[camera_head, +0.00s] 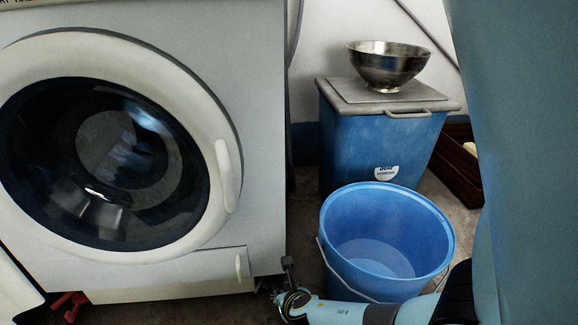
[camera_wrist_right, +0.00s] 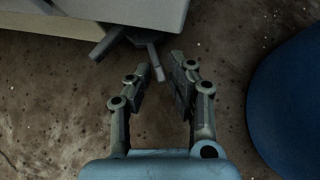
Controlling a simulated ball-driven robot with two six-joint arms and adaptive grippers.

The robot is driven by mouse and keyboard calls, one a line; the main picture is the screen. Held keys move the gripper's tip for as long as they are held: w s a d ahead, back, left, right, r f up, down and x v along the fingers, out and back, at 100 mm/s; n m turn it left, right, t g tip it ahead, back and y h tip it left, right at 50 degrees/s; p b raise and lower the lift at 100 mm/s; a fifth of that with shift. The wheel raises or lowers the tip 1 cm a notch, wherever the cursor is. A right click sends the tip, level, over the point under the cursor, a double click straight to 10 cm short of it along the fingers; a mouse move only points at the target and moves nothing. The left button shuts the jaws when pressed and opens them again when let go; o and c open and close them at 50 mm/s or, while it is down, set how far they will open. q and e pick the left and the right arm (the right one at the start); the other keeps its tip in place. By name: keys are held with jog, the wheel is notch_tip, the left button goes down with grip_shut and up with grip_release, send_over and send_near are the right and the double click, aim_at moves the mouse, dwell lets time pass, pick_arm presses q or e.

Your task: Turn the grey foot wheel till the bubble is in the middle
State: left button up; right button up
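The grey foot wheel (camera_wrist_right: 125,38) shows in the right wrist view under the corner of the washing machine (camera_head: 262,140). Its bars stick out, and one bar's end lies between or just ahead of my right fingertips. My right gripper (camera_wrist_right: 162,72) is open, with a gap between its fingers; contact with the bar cannot be told. In the head view the right gripper (camera_head: 289,275) is low at the machine's front right corner, where the wheel is hard to make out. No bubble shows in either view. My left gripper is out of view.
A blue bucket (camera_head: 440,232) stands close to the right of my right gripper; it also shows in the wrist view (camera_wrist_right: 292,100). Behind it is a blue bin (camera_head: 350,150) with a metal bowl (camera_head: 388,68) on its lid. A red part (camera_head: 70,305) is under the machine's left side.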

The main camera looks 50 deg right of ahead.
jog(key=v, duration=1.1)
jog(key=shift+r, duration=0.2)
jog(key=shift+s, duration=0.15)
